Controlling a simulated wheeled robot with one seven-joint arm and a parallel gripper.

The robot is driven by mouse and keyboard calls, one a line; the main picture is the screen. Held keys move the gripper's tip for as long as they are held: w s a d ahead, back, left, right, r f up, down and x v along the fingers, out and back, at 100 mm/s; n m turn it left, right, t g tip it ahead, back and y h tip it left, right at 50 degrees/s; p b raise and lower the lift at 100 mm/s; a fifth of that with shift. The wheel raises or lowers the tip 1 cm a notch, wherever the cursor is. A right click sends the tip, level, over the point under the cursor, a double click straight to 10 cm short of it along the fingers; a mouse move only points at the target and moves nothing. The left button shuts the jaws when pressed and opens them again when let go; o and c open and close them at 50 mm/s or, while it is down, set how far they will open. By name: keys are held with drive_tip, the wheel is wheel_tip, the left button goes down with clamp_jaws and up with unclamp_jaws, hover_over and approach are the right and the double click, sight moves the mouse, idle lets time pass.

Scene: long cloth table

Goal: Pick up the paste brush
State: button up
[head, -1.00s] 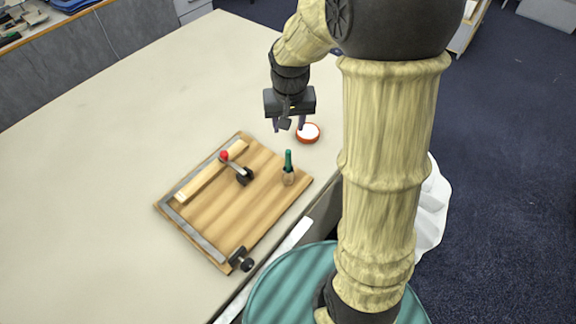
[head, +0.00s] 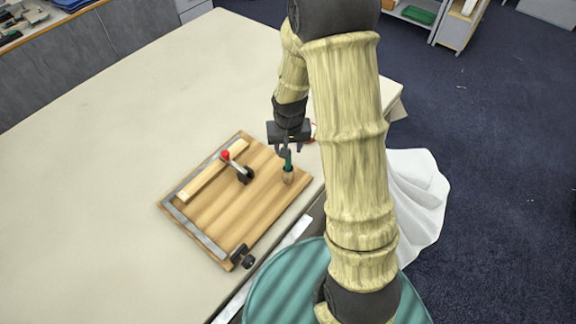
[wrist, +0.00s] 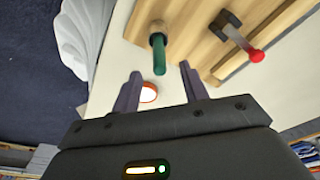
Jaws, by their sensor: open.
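The paste brush (head: 288,160) has a green handle and stands upright in a small tan holder (head: 288,177) on the wooden board (head: 225,215). In the wrist view the green handle (wrist: 160,58) points toward me, with its end between the fingertips or just past them. My gripper (head: 291,150) is open, fingers pointing down, at the top of the handle. In the wrist view my gripper (wrist: 160,72) has one finger on each side of the handle, with gaps showing. I cannot tell the exact depth. The bristles are hidden in the holder.
A round white dish with an orange rim (wrist: 149,92) lies beside the board, mostly hidden behind my gripper in the head view. A red-knobbed lever (head: 225,155), wooden strip (head: 212,172) and metal bar (head: 195,232) are on the board. The pale table (head: 90,190) is clear leftward.

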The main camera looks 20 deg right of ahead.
sight(288, 165)
drive_tip(key=shift+f, duration=0.1)
drive_tip(key=shift+w+d+f+p, duration=0.1)
drive_tip(key=shift+w+f+p, duration=0.15)
drive_tip(key=shift+f+p, duration=0.7)
drive_tip(key=shift+w+f+p, duration=0.25)
drive_tip(key=shift+f+p, duration=0.05)
drive_tip(key=shift+f, duration=1.25)
clamp_jaws()
